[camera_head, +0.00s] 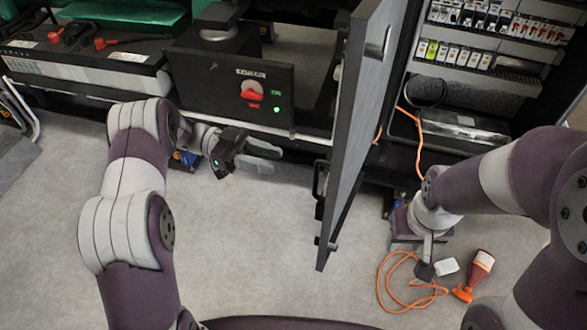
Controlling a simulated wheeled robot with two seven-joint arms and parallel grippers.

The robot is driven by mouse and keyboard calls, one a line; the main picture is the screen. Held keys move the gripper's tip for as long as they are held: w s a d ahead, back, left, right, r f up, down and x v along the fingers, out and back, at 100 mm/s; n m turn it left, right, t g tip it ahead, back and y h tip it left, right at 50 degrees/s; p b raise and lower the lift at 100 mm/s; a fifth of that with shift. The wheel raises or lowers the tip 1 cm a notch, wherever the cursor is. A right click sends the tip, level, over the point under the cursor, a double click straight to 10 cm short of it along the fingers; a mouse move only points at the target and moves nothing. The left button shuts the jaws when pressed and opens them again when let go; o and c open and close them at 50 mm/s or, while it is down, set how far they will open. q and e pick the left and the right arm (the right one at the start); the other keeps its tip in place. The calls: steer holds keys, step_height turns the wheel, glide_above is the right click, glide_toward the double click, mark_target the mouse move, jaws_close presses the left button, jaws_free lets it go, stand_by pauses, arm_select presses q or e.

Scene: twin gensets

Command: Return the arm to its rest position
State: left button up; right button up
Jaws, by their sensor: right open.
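My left gripper (262,157) is in front of the black battery panel, to the right of its wrist. Its two grey fingers are apart with nothing visible between them. My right gripper (426,268) hangs low at the lower right, pointing down over the floor beside an orange cable loop. Its fingers are small and hard to make out, and I see nothing held in it. Both of my arms reach forward from the near edge.
The black panel (228,95) has a red rotary switch (251,91) and a green light. An open grey cabinet door (358,120) stands between my arms. An orange cable (392,300), a white piece (447,267) and a red-and-white bottle (481,266) are near my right gripper. Grey floor (240,255) is clear.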

arm_select(q)
steer(key=shift+v, duration=1.7)
